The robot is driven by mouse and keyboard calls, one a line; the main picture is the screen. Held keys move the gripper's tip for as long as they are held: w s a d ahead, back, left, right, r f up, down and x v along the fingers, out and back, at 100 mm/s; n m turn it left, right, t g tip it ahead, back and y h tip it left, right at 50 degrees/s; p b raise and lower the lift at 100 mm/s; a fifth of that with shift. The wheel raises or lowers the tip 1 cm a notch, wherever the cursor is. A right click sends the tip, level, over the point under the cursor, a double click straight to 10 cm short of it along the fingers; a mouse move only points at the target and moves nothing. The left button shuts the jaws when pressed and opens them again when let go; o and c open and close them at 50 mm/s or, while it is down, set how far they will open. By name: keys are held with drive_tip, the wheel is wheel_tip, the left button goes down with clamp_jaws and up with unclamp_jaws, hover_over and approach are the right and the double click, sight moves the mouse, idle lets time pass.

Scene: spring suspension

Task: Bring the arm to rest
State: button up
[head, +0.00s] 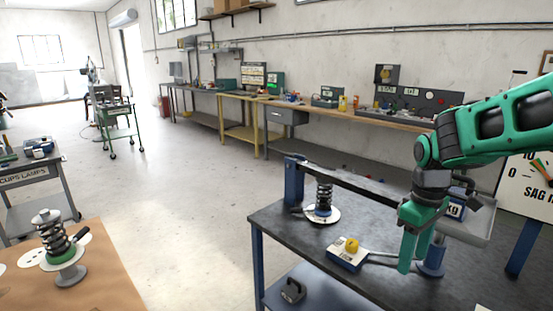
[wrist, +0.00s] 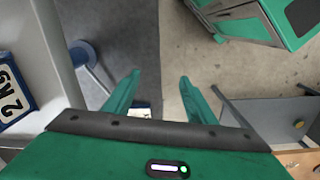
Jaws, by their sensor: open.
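My gripper (head: 414,252) is green and points down above the right part of the dark-topped table (head: 285,235) in the head view. In the wrist view its two green fingers (wrist: 157,95) are spread apart with nothing between them. My green and black arm reaches in from the right edge of the head view. Part of a blue post (head: 432,262) shows just behind and right of the fingers; I cannot tell whether they touch.
A spring on a white disc (head: 323,213) stands on the table under a dark beam (head: 345,180). A blue block with a yellow piece (head: 350,252) lies left of my gripper. A grey tray (head: 470,228) is close on the right. Another spring (head: 55,240) stands at left. Open floor lies between.

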drive_tip(key=s+d+m, duration=0.4)
drive_tip(key=s+m, duration=0.2)
drive_tip(key=s, duration=0.5)
drive_tip(key=s+d+m, duration=0.5)
drive_tip(key=s+m, duration=0.2)
drive_tip(key=s, duration=0.4)
drive_tip(key=shift+s+d+f+y, duration=0.15)
drive_tip(key=shift+s+f+y, duration=0.1)
drive_tip(key=shift+f+y, duration=0.05)
drive_tip(key=shift+w+f, duration=0.25)
drive_tip(key=shift+w, duration=0.4)
